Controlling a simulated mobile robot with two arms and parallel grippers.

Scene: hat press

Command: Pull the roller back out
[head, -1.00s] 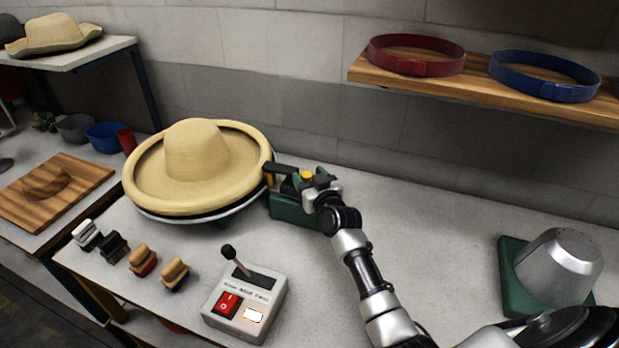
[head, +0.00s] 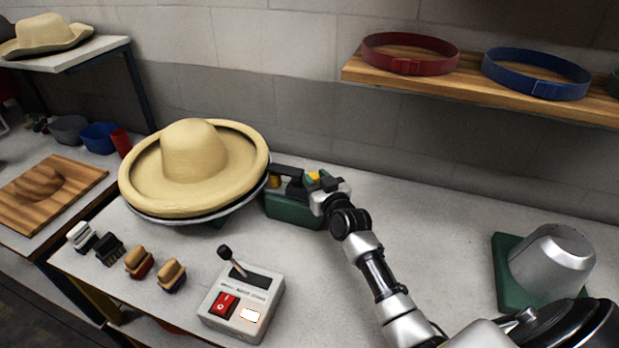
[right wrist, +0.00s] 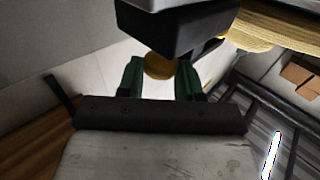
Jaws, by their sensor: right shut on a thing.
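The roller unit has a green base (head: 293,209) on the table, right of the tan hat (head: 193,165). Its black arm (head: 287,170) points left and carries a small gold roller (head: 275,181) close beside the hat's brim edge. Whether roller and brim touch is hard to tell. My right gripper (head: 316,180) is at the right end of the roller unit. In the right wrist view, its green-tipped fingers (right wrist: 158,78) are closed on a round yellow knob (right wrist: 158,66) below a black block (right wrist: 180,28). My left gripper is not in view.
A control box (head: 241,305) with a lever and red switch stands at the front. Several brushes (head: 138,262) line the table's front left. A silver dome on a green base (head: 510,278) stands at right. A shelf (head: 440,83) with hat bands hangs above. The table between is clear.

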